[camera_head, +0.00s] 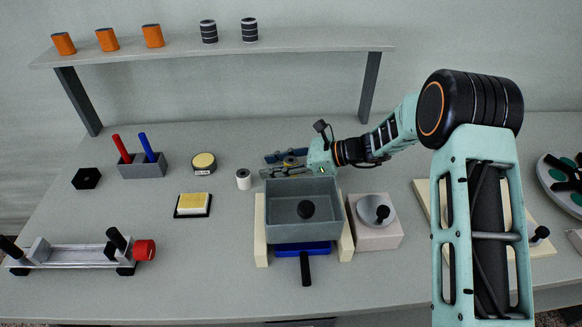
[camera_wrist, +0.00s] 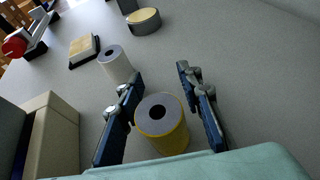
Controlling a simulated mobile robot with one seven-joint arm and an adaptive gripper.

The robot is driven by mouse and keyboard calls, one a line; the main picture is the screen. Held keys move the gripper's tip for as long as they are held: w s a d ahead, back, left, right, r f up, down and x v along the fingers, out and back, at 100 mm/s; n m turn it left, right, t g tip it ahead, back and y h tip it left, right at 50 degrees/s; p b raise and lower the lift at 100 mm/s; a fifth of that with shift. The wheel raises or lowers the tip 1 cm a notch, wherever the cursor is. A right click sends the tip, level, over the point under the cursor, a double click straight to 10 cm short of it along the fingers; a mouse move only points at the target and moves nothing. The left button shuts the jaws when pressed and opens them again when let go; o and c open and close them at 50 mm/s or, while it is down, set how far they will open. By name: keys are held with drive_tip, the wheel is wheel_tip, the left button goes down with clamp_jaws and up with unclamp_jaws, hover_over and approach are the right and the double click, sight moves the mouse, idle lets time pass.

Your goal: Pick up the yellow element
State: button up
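The yellow element (camera_wrist: 172,140) is an upright cylinder with a grey top and a dark centre hole. In the wrist view it stands between the two fingers of my gripper (camera_wrist: 160,78), which are spread apart. A gap shows on its right side; the left finger looks close to it, and I cannot tell if they touch. In the head view my gripper (camera_head: 272,164) is low over the table behind the grey bin, with the yellow element (camera_head: 290,161) partly hidden between its fingers.
A white cylinder (camera_head: 243,179) stands just left of my gripper. The grey bin (camera_head: 303,220) on cream blocks is in front. A round yellow-topped tin (camera_head: 204,163) and a yellow sponge pad (camera_head: 193,204) lie further left. A shelf (camera_head: 220,47) spans the back.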

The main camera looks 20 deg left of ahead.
clamp_jaws()
drive_tip(key=shift+r, duration=0.15)
